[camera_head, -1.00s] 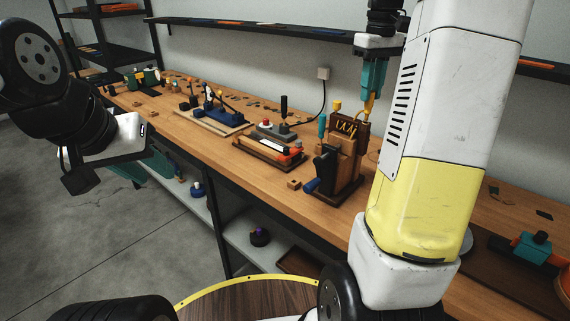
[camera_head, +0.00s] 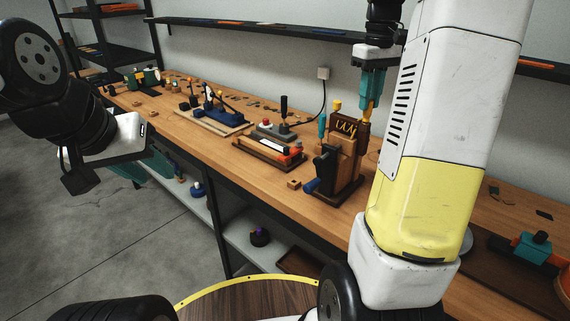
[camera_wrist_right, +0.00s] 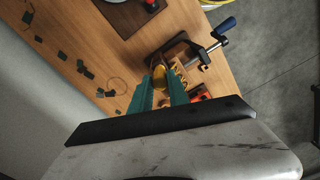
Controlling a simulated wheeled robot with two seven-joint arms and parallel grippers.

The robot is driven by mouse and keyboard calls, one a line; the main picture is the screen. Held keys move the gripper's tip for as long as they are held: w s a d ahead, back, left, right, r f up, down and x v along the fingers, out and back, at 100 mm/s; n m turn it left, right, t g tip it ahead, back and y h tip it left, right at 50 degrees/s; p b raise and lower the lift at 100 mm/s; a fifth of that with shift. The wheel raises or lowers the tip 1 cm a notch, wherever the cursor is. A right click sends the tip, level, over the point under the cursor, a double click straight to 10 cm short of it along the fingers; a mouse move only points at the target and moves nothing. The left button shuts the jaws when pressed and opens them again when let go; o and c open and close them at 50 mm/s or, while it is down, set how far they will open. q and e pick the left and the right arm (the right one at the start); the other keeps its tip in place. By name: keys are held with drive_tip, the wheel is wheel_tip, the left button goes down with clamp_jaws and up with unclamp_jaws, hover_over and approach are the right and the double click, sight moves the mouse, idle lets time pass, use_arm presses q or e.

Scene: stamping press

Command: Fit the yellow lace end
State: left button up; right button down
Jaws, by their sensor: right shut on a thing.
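My right gripper (camera_head: 370,98) hangs from above at the right of the press, its teal fingers shut on the yellow lace end (camera_head: 368,111). In the right wrist view the yellow lace end (camera_wrist_right: 159,74) shows between the teal fingers (camera_wrist_right: 160,84). It is close above the brown wooden stand (camera_head: 347,150), which carries a zigzag yellow lace (camera_head: 346,128). I cannot tell whether the end touches the stand. My left gripper (camera_head: 156,168) is far to the left, off the bench front; its jaws are too unclear to tell.
My right arm covers the bench at right.

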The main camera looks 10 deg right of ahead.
drive_tip(key=shift+f, duration=0.2)
drive_tip(key=c, duration=1.2)
unclamp_jaws()
